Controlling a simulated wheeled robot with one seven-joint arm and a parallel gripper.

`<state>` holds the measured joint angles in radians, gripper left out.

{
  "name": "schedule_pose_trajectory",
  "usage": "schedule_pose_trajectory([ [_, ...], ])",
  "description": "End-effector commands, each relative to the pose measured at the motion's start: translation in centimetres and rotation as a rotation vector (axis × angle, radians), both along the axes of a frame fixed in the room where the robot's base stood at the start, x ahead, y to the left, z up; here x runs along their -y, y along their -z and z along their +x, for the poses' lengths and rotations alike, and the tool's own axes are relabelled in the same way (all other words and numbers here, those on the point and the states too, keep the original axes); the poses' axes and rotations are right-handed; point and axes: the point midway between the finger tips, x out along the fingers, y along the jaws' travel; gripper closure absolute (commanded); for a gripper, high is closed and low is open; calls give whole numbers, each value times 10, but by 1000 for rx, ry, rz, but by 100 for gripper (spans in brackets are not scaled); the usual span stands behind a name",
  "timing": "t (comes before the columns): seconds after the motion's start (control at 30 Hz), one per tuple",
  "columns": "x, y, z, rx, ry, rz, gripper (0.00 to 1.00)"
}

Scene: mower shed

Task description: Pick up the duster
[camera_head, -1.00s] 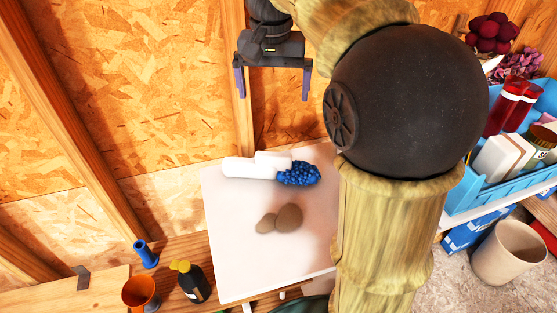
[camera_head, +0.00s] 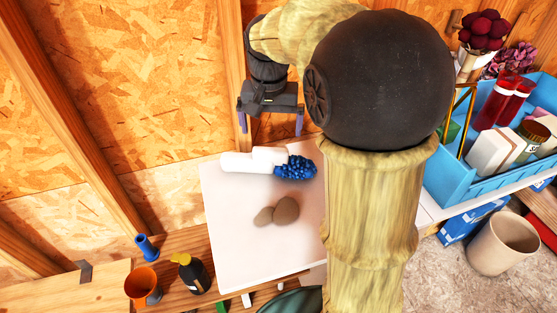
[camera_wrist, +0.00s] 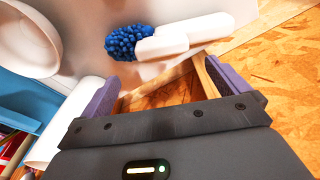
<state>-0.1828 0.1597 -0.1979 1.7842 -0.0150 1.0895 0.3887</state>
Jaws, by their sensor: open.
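The duster has a blue knobbly head (camera_head: 295,168) and a white handle (camera_head: 238,162). It lies near the back of a white tabletop, head to the right. A short white piece lies against it; I cannot tell whether it is part of the duster. My gripper (camera_head: 270,119) is open and empty, above and behind the duster in the head view, apart from it. In the wrist view, the duster's blue head (camera_wrist: 127,42) and white handle (camera_wrist: 205,32) lie beyond my open purple fingers (camera_wrist: 160,88), with nothing between them.
Two brown rounded lumps (camera_head: 284,211) sit on the white tabletop (camera_head: 235,230) in front of the duster. The wooden wall (camera_head: 160,80) rises close behind. A dark bottle (camera_head: 192,274) and orange cup (camera_head: 142,285) stand lower left. A filled blue crate (camera_head: 455,190) stands right.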

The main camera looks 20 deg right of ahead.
Motion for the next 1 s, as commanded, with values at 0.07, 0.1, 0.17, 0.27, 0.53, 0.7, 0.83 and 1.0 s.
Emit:
schedule_pose_trajectory([
  [0.07,1,9,1,-2,0,0,0],
  [0.1,1,13,1,-2,0,0,0],
  [0.17,1,15,2,1,0,0,0],
  [0.27,1,16,2,2,0,-1,0],
  [0.53,0,19,1,-1,-1,-1,0],
  [0.7,-2,36,1,-5,-1,-1,0],
  [0.83,-2,56,2,-5,-1,0,0],
  [1.0,-2,68,4,0,-1,1,0],
])
